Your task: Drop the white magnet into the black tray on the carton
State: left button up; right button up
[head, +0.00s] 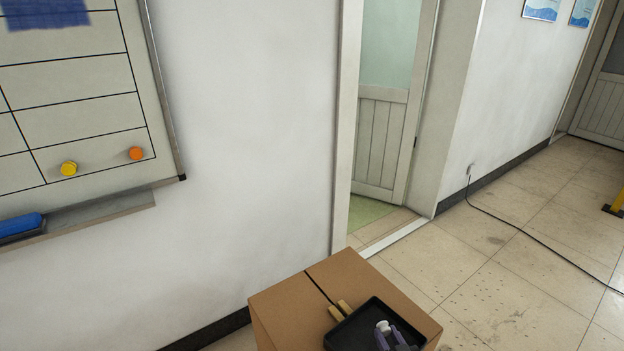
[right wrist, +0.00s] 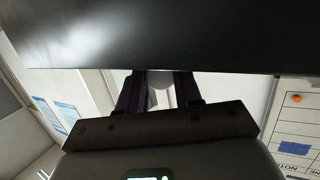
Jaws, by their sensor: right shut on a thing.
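The black tray (head: 350,335) lies on top of the brown carton (head: 290,312) at the bottom of the head view. The tray also shows as a large dark surface (right wrist: 180,35) close in front of my right gripper in the right wrist view. My right gripper (head: 388,332) is over the tray, its fingers shut on the white magnet (head: 383,326). The magnet shows between the fingers in the right wrist view (right wrist: 160,82), partly hidden. I cannot tell how far it is from the tray floor. My left gripper is not in view.
A whiteboard (head: 85,95) with a yellow magnet (head: 68,168) and an orange magnet (head: 136,153) hangs on the left wall. A black cable (head: 530,235) crosses the floor at right.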

jog(key=shift+f, duration=0.1)
jog(key=o, duration=1.1)
jog(key=shift+s+d, duration=0.1)
jog(key=shift+s, duration=0.1)
jog(key=shift+p+v, duration=2.35)
jog(key=shift+v, duration=2.85)
